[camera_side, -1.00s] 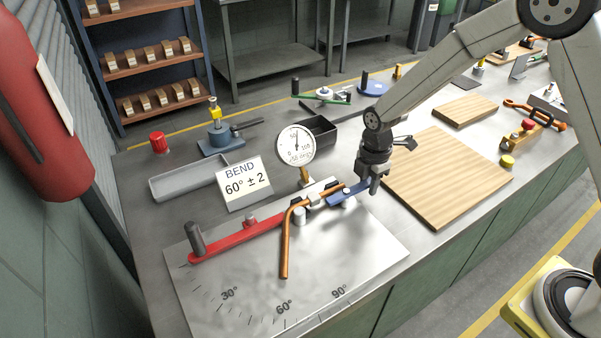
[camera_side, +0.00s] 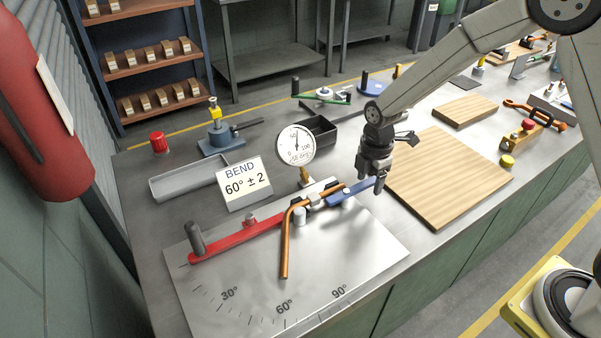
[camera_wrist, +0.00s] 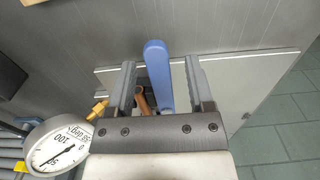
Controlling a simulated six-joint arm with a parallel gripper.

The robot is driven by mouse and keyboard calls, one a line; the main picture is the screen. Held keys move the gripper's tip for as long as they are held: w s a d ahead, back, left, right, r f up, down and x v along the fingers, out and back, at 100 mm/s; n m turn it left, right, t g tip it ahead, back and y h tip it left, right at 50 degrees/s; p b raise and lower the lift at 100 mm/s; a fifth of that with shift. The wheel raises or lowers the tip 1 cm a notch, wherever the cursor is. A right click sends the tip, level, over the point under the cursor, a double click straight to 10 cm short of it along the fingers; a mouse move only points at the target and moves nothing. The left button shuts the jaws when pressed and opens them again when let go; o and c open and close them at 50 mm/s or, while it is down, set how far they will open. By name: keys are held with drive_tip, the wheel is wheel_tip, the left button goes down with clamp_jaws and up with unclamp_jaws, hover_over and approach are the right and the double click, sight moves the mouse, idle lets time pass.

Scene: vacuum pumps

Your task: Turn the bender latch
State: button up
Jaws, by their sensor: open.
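The blue bender latch (camera_side: 350,192) lies at the right end of the bender, by the bent copper tube (camera_side: 287,240). My gripper (camera_side: 372,186) is open at the latch's free end. In the wrist view the latch (camera_wrist: 157,70) lies between the two spread fingers (camera_wrist: 160,85), with a gap on both sides. The red bender lever (camera_side: 235,240) points left over the angle plate (camera_side: 350,255).
A round dial gauge (camera_side: 296,146) stands close behind the latch. A sign reading BEND 60° ± 2 (camera_side: 243,183) stands to its left. A wooden board (camera_side: 450,180) lies to the right of my gripper. A black bin (camera_side: 320,133) is behind the gauge.

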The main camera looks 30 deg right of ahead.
drive_tip(key=shift+r, duration=0.45)
idle(0.3)
drive_tip(key=shift+r, duration=2.9)
drive_tip(key=s+d+m+t, duration=0.2)
drive_tip(key=s+d+m, duration=0.1)
drive_tip(key=s+m, duration=1.2)
drive_tip(key=m, duration=0.2)
drive_tip(key=shift+r+m+t, duration=0.15)
drive_tip(key=shift+m+t, duration=0.15)
drive_tip(key=shift+m, duration=0.1)
